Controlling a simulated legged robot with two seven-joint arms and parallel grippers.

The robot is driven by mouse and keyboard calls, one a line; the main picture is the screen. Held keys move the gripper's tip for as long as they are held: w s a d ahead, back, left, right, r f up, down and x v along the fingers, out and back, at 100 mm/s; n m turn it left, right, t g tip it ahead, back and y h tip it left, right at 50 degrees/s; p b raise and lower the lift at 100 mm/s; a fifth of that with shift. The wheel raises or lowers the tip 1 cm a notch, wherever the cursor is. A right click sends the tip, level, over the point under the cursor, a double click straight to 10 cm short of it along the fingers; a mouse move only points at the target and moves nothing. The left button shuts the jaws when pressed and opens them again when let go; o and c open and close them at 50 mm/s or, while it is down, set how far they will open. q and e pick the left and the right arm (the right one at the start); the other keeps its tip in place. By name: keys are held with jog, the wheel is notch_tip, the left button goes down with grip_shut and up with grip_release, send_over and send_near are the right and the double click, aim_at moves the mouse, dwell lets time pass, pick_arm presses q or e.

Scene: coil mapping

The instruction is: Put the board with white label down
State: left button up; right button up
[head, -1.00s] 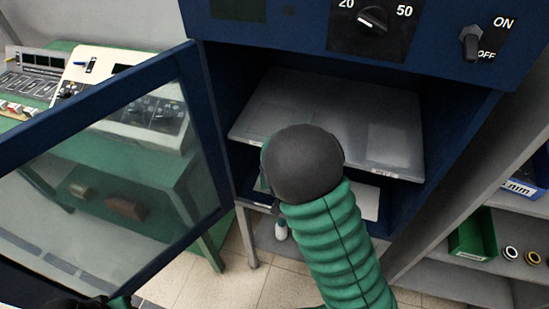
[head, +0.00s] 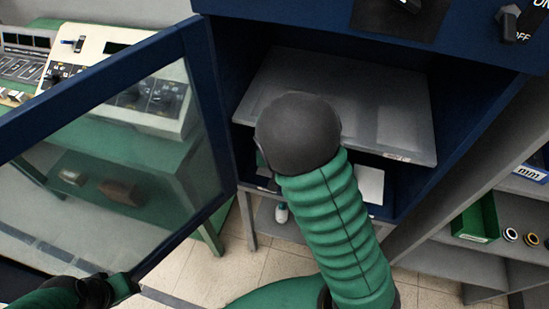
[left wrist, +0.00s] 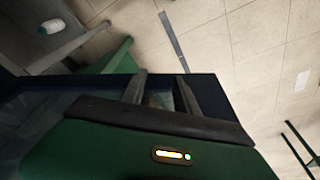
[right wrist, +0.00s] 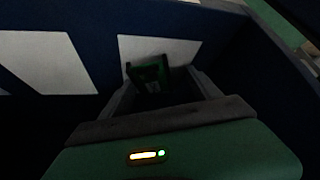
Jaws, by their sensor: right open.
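My right arm reaches into the blue cabinet, and its wrist hides the right gripper in the head view. In the right wrist view the right gripper (right wrist: 165,75) is open. A small green piece with a pale mark (right wrist: 150,75) shows between its fingers; I cannot tell whether it touches them. White patches (right wrist: 46,60) lie on a dark blue surface there. A white label (head: 369,186) on a dark surface shows below the grey shelf; the board's outline is mostly hidden. My left gripper (left wrist: 162,88) is at the cabinet door's lower edge, its fingers apart; its hold is unclear.
The glass door (head: 130,150) stands open on the left. A side rack with a green bin (head: 475,220) stands at the right.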

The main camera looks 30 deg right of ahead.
jog(key=p+v, duration=0.1)
jog(key=v, duration=0.1)
jog(key=p+v, duration=0.1)
jog(key=v, duration=0.2)
jog(key=p+v, duration=0.1)
jog(key=v, duration=0.1)
jog(key=shift+s+d+r, duration=0.15)
jog(key=shift+d+r, duration=0.05)
jog(key=shift+d, duration=0.15)
jog(key=s+a+r+n+g+y, duration=0.1)
jog(key=s+a+n+g+y, duration=0.2)
jog(key=s+a, duration=0.7)
jog(key=s+n, duration=0.2)
jog(key=shift+s+n, duration=0.25)
jog(key=shift+n, duration=0.05)
